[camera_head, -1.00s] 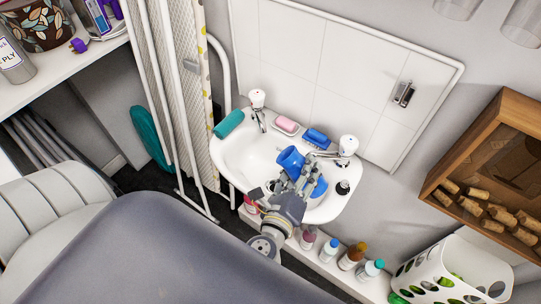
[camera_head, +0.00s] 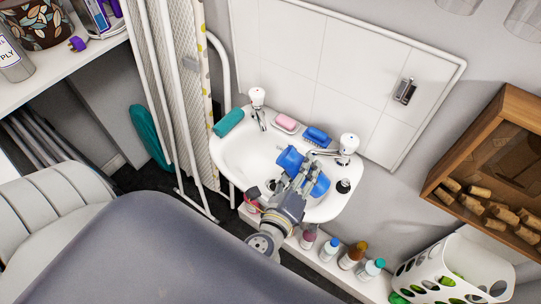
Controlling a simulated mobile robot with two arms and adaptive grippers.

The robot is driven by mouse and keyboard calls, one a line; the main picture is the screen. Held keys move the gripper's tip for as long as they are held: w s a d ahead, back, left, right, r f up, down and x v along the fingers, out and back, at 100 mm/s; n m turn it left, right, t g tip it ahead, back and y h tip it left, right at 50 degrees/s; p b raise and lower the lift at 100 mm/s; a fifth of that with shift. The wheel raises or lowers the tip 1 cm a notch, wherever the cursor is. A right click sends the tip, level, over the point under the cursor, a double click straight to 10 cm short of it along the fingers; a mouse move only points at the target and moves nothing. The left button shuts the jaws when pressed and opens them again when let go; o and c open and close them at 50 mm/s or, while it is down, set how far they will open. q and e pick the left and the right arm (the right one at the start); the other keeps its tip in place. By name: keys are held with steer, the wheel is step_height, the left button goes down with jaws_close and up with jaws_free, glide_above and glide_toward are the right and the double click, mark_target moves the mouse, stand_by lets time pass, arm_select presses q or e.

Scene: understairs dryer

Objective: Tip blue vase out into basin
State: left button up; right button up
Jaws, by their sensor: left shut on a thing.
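The blue vase (camera_head: 290,159) is over the right half of the white basin (camera_head: 246,150), lying well tilted, with one end to the upper left and its other end (camera_head: 320,186) to the lower right. My left gripper (camera_head: 296,172) is shut around its middle and hides part of it. I cannot see into the vase's mouth or whether anything comes out. My right gripper is not in view.
Two taps, at the left (camera_head: 257,102) and right (camera_head: 346,147), stand on the basin's back edge. A teal roll (camera_head: 228,122), pink soap (camera_head: 286,122) and a blue brush (camera_head: 317,136) lie along the rim. Several bottles (camera_head: 353,256) stand on the ledge below.

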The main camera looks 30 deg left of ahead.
arm_select(q)
steer(key=shift+f+n+h+b, duration=0.35)
steer(key=shift+n+b, duration=0.25)
steer(key=shift+n, duration=0.6)
stand_by(0.6)
steer(key=shift+a+f+n+h, duration=0.2)
steer(key=shift+a+n+h, duration=0.05)
steer(key=shift+a+n, duration=0.45)
stand_by(0.5)
steer(key=shift+a+r+n+h+p, duration=0.2)
steer(key=shift+r+n+p, duration=0.2)
steer(key=shift+n, duration=0.3)
steer(key=shift+a+r+n+h+p, duration=0.2)
steer(key=shift+r+n+p, duration=0.2)
steer(key=shift+n, duration=0.3)
stand_by(1.6)
